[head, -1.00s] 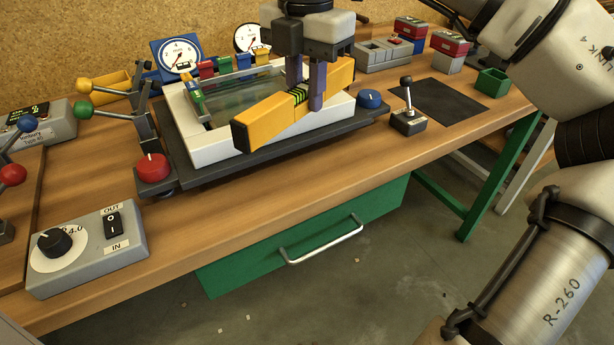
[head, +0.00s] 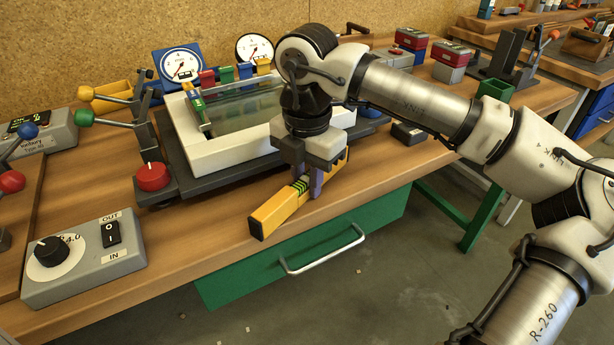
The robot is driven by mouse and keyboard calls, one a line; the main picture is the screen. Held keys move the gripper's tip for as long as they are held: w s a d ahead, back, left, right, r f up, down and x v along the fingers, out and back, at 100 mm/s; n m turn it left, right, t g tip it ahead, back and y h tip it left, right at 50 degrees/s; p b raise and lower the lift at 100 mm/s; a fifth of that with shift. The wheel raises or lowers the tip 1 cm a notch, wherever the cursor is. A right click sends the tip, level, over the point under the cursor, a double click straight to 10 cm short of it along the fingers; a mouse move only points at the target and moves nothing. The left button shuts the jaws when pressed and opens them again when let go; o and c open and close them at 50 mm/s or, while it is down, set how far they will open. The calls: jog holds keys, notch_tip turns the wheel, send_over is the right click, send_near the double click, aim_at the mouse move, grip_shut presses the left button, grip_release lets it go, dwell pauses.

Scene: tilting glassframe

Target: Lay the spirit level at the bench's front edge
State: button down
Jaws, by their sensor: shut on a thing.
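The yellow spirit level (head: 274,214) with black end caps and a green vial section is at the front edge of the wooden bench (head: 190,240), in front of the glass frame. My gripper (head: 308,184) is shut on the level near its middle, from above. The level runs slantwise, its near left end close to the bench's front edge. Whether it touches the bench top or hangs just above it I cannot tell. My gripper and wrist hide part of its far half.
The white glass frame (head: 215,155) sits on a dark tilting base behind the level. A red knob (head: 153,177) is at the base's left corner. A grey control box (head: 85,258) stands at front left. A green drawer (head: 225,284) with a metal handle is below the edge.

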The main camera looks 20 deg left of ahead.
aim_at(307, 177)
jog(key=shift+f, duration=0.2)
jog(key=c, duration=1.3)
grip_release()
jog(key=shift+r, duration=0.1)
jog(key=shift+o, duration=0.2)
jog(key=shift+r, duration=0.1)
notch_tip(307, 177, up, 12)
jog(key=shift+p, duration=0.3)
